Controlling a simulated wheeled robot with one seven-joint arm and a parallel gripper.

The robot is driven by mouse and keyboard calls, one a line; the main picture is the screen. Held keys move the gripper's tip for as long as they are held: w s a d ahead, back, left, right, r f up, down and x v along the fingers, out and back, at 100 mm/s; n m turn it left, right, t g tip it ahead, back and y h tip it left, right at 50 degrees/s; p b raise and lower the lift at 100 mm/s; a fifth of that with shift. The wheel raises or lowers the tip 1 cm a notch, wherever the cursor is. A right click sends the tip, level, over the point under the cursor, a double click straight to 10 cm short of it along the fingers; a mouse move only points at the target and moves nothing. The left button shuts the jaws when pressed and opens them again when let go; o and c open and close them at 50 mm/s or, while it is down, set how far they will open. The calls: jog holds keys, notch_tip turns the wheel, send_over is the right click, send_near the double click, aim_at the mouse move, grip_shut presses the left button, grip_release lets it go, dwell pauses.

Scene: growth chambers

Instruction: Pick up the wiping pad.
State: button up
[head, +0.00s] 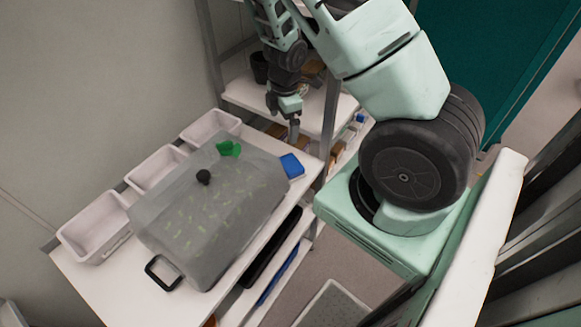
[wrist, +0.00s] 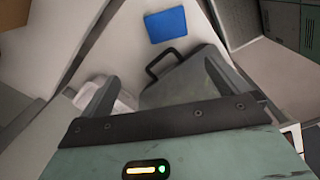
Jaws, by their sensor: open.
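The blue wiping pad (head: 292,165) lies flat on the white table top, just right of the lidded box's far end in the head view. In the wrist view the pad (wrist: 166,25) shows at the top, beyond the fingers, with bare white surface around it. My gripper (head: 294,138) hangs above the table's far right corner in the head view, close to the pad but apart from it. In the wrist view my gripper (wrist: 160,82) has its fingers spread wide with nothing between them touching the jaws.
A translucent lidded box (head: 190,228) with a black knob (head: 203,177) fills most of the table. A green item (head: 228,149) lies on its far end. Several white bins, one nearest (head: 95,228), line the left edge. A shelf rack (head: 285,98) stands behind the table.

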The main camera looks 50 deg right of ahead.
jog(key=s+f, duration=0.1)
jog(key=b, duration=0.4)
send_near(289, 164)
jog(key=shift+n+g, duration=0.3)
jog(key=shift+n, duration=0.1)
jog(key=f, duration=0.5)
jog(key=shift+w+a, duration=0.1)
jog(key=shift+w, duration=0.2)
notch_tip(289, 164, down, 5)
jog(key=b, duration=0.3)
jog(key=shift+f, duration=0.15)
jog(key=c, duration=0.9)
